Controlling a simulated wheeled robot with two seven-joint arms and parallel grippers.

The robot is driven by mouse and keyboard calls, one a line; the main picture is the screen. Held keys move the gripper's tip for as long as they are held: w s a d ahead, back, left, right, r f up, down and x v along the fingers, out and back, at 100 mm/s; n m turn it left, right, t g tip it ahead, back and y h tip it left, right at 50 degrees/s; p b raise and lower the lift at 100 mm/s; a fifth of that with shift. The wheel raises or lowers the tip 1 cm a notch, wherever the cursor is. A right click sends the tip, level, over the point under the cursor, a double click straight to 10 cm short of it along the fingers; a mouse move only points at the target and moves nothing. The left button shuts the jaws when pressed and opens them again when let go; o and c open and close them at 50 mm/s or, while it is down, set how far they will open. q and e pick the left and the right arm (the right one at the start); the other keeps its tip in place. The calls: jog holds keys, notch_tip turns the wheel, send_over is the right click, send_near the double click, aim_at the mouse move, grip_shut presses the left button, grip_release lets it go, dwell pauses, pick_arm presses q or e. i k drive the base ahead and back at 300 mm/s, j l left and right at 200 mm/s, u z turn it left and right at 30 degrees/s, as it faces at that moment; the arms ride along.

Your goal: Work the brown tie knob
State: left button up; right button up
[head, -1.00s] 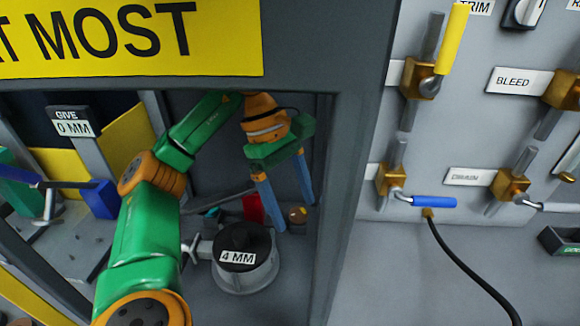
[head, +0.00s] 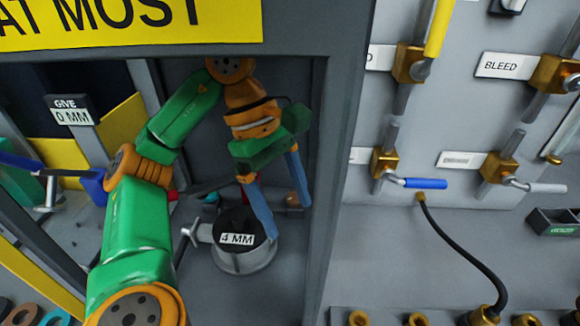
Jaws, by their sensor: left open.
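A small brown knob (head: 292,199), which looks like the tie knob, sits low at the back of the grey-framed bay, partly hidden by my gripper's fingers. My left gripper (head: 287,221) hangs in the bay with its two blue fingers pointing down and spread apart. Its jaws are open, with one finger in front of the grey drum and the other close to the knob. I cannot tell whether a finger touches the knob. The drum (head: 241,260) has a dark top and a "4 MM" label. My right gripper is not in view.
The frame's right post (head: 340,160) and the yellow sign (head: 130,25) border the bay. Right of it, a panel holds brass valves, including one with a blue lever (head: 420,183). A black hose (head: 465,250) runs below.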

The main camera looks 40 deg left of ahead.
aim_at(292, 201)
jog(key=k+l, duration=0.55)
jog(key=l, duration=0.15)
jog(key=k+l, duration=0.55)
jog(key=l, duration=0.1)
